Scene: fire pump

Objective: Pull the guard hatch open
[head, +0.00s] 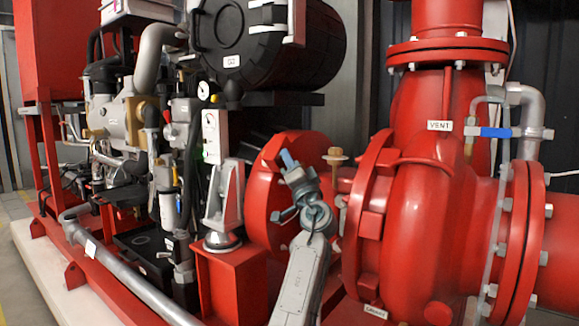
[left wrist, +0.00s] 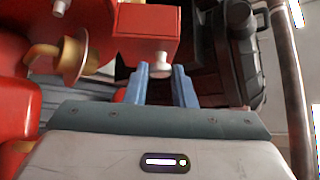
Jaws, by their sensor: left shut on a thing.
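The guard hatch (left wrist: 132,38) shows in the left wrist view as a red box-like panel at the top middle. A pale round knob (left wrist: 158,62) sticks out from its face. My left gripper (left wrist: 163,72) has its two blue fingers on either side of this knob and is shut on it. In the head view my left gripper (head: 288,158) reaches up from the bottom middle, in front of the red round housing (head: 262,195) beside the pump. The hatch itself cannot be clearly picked out there. My right gripper is in neither view.
The large red pump (head: 420,215) stands close on the right of my left arm. A brass fitting (head: 337,158) sits just right of the gripper. The engine (head: 125,120) and a black tank (head: 270,45) fill the left and top. Free room around the gripper is narrow.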

